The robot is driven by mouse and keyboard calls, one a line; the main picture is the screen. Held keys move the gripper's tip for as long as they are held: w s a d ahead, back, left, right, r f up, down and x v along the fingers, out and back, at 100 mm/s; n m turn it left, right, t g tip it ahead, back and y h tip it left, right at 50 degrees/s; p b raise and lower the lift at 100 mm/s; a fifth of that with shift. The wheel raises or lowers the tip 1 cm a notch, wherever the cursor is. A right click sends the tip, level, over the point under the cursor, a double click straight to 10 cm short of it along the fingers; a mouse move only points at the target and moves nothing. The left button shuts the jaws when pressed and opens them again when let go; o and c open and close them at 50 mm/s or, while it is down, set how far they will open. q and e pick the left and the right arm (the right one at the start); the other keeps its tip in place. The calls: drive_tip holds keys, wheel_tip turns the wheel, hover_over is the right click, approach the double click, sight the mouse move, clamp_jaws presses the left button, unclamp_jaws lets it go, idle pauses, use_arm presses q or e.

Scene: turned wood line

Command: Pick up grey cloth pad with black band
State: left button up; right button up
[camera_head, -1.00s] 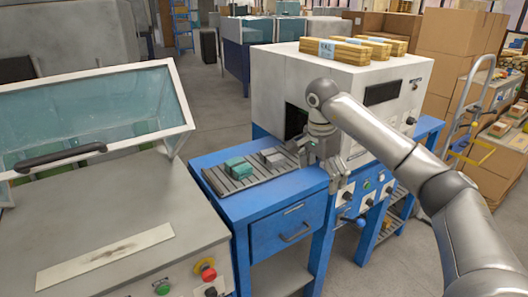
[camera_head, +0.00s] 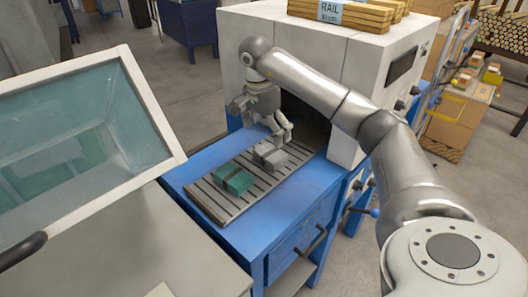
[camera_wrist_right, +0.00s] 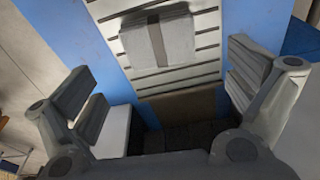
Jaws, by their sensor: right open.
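The grey cloth pad (camera_head: 270,156) lies flat on a slatted rack (camera_head: 214,205) on a blue bench. In the right wrist view the pad (camera_wrist_right: 176,40) shows a dark band across its middle, near the top of the picture. My right gripper (camera_head: 262,124) is open and empty, above and just behind the pad in the head view. In the right wrist view its fingers (camera_wrist_right: 165,82) are spread wide, with the pad beyond them and nothing between them. My left gripper is not in view.
A green pad (camera_head: 233,180) lies on the rack beside the grey one. A white machine (camera_head: 345,60) with a dark opening stands right of the rack, bundled wood (camera_head: 345,12) on top. A framed glass cover (camera_head: 90,150) stands at the left.

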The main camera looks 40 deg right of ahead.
sight(271, 152)
drive_tip(key=shift+s+d+f, duration=0.15)
drive_tip(key=shift+f, duration=0.5)
drive_tip(key=shift+s+d+f, duration=0.1)
drive_tip(key=shift+s+f, duration=0.05)
drive_tip(key=shift+f, duration=0.75)
drive_tip(key=f, duration=0.2)
drive_tip(key=d+f+p, duration=0.1)
drive_tip(key=f, duration=0.1)
drive_tip(key=shift+w+f, duration=0.15)
drive_tip(key=shift+f, duration=0.5)
drive_tip(key=shift+c, duration=0.7)
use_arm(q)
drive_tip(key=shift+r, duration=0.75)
use_arm(e)
drive_tip(key=c, duration=0.8)
